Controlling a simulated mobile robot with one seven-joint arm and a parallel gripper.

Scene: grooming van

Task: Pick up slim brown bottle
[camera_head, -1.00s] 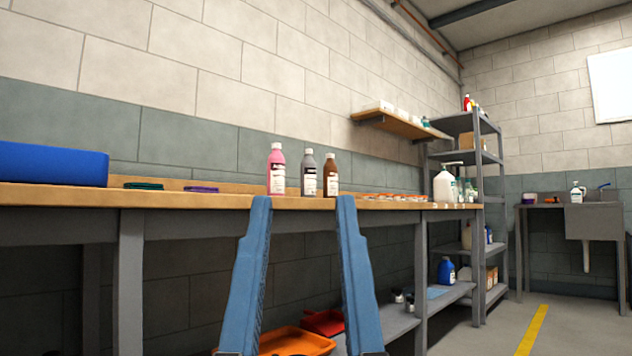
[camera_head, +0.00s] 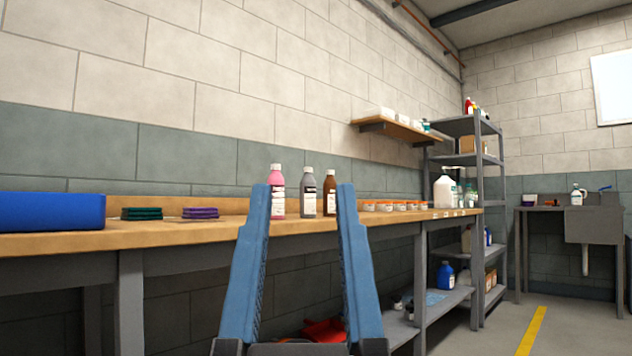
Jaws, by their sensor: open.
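The slim brown bottle (camera_head: 330,194) stands upright on the wooden workbench (camera_head: 180,233). It has a white cap and a pale label. A grey bottle (camera_head: 308,194) stands just left of it, and a pink bottle (camera_head: 277,191) stands left of that. My gripper (camera_head: 304,190) is open and empty, with its two blue fingers pointing towards the bench. In the picture, the bottles show between the fingertips, and the right finger's tip is close to the brown bottle's right edge. How far the fingers are from the bottles is hard to tell.
A row of small orange-and-white jars (camera_head: 395,205) and a white jug (camera_head: 444,191) stand to the right on the bench. Green pads (camera_head: 142,213), purple pads (camera_head: 201,212) and a blue block (camera_head: 50,211) lie to the left. A wall shelf (camera_head: 395,129) hangs above the right part.

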